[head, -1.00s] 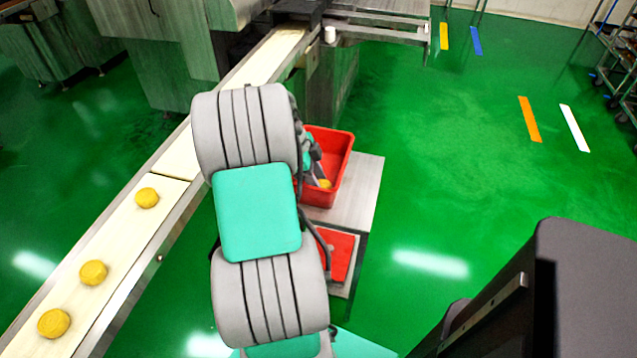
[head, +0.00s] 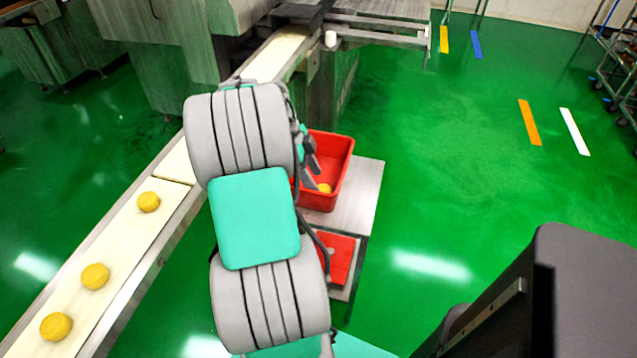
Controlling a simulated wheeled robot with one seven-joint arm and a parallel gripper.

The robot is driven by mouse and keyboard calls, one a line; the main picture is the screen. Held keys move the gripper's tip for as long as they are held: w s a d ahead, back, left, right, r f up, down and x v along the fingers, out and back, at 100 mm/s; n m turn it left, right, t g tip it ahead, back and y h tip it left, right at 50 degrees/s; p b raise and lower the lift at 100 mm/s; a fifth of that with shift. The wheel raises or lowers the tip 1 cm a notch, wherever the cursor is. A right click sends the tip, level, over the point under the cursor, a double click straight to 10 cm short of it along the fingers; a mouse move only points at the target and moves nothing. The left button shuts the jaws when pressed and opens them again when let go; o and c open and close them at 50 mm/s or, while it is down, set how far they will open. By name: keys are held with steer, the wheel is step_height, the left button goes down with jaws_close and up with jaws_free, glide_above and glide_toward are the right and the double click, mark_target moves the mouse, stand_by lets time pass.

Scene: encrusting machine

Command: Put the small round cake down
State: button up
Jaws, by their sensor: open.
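A small round yellow cake (head: 324,188) lies in the red crate (head: 343,170), near the crate's lower left part. My gripper (head: 313,163) is at the left side of the crate, over it and just above the cake. My arm hides much of the gripper. The visible fingers are open and look apart from the cake.
The red crate stands on a grey metal table (head: 366,190), with another red container (head: 338,262) on a lower shelf. A white conveyor belt (head: 112,245) on the left carries yellow cakes (head: 95,276). Green floor is clear to the right.

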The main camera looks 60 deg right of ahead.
steer(key=p+v, duration=0.2)
steer(key=v, duration=0.6)
steer(key=w+a+r+n+t+h, duration=0.1)
steer(key=w+a+n+t, duration=0.1)
steer(key=w+a+n, duration=0.45)
steer(key=w+a+r+n+t, duration=0.1)
steer(key=w+a+n, duration=0.3)
steer(key=a+n, duration=0.5)
steer(key=s+a+f+n+t+y, duration=0.1)
steer(key=a+f+n, duration=0.1)
steer(key=a+n, duration=0.6)
steer(key=s+a+f+n+t+y, duration=0.1)
steer(key=s+a+f+n+t, duration=0.1)
steer(key=a+n, duration=0.7)
steer(key=a, duration=0.8)
steer(key=shift+a+y, duration=0.15)
steer(key=shift+y, duration=0.25)
